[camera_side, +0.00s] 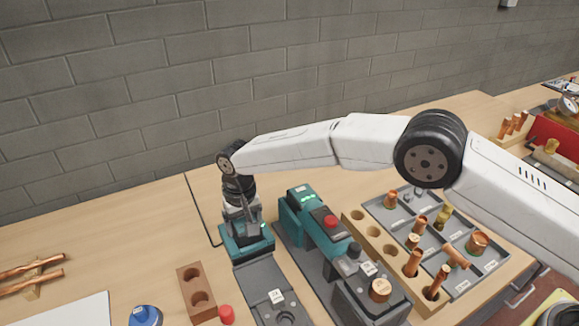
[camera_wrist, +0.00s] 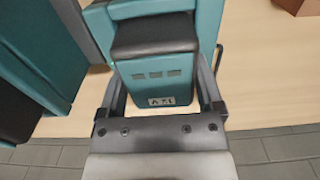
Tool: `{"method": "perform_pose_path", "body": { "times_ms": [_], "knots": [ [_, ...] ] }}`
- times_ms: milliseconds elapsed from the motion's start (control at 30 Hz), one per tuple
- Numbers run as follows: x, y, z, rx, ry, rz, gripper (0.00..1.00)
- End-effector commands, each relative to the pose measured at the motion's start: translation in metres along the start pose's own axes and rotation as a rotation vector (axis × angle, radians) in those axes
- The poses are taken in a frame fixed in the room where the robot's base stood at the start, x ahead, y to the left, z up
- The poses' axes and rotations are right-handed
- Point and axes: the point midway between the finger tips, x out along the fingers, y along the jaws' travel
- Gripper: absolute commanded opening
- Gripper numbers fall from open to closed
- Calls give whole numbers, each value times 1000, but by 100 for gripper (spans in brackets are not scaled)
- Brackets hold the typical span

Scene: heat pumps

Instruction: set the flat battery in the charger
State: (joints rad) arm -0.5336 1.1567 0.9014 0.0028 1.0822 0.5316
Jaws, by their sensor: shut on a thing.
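The battery (camera_wrist: 163,75) is a teal block with a black upper part, three small windows and a white label. In the wrist view it sits between the two fingers of my gripper (camera_wrist: 160,95), which is shut on it. In the side view my gripper (camera_side: 243,222) points down over a teal unit (camera_side: 258,248), which looks like the charger. The battery is mostly hidden there by the fingers. Teal housing (camera_wrist: 100,22) shows right behind the battery in the wrist view. I cannot tell whether the battery is fully seated.
Close to the right is a teal tool (camera_side: 328,238) with a red button. A dark grey stand (camera_side: 262,284) lies in front. A brown two-hole block (camera_side: 196,291), a wooden holed rack (camera_side: 374,240) and a grey parts tray (camera_side: 462,284) are nearby. The table behind is clear.

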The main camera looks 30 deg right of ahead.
Motion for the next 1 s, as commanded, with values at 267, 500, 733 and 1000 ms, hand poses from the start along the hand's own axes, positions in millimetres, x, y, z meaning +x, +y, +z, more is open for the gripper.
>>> {"method": "perform_pose_path", "body": {
  "times_ms": [267,500,733,1000],
  "knots": [
    [2,0,0,0,2,-1,0],
    [3,0,0,0,1,0,100],
    [2,1,0,1,-2,3,100],
    [-24,0,0,0,2,-1,100]
  ]
}}
